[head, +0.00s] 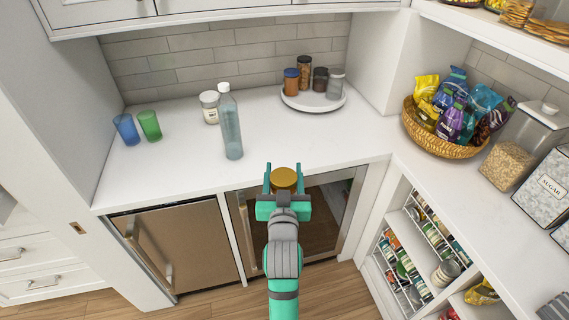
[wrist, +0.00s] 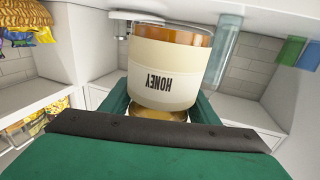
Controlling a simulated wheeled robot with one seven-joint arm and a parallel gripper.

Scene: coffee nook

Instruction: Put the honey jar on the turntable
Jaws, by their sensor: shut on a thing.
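The honey jar (wrist: 168,62) fills the middle of the wrist view, with a cream label reading HONEY upside down and amber glass at its edge. My gripper (head: 284,179) is shut on it; in the head view the jar's golden lid (head: 285,178) shows between the two green fingers. The jar is held in front of the counter's front edge, above the lower cabinet fronts. The turntable (head: 313,102) is a round white tray at the back right of the counter, apart from the jar. Several small jars stand on it, and its front part is bare.
A clear blue bottle (head: 231,128) stands left of my gripper on the counter (head: 180,176), with a white-labelled jar (head: 210,107) behind it. A blue cup (head: 126,129) and a green cup (head: 150,125) stand at the left. A snack basket (head: 440,145) is at the right. Counter before the turntable is clear.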

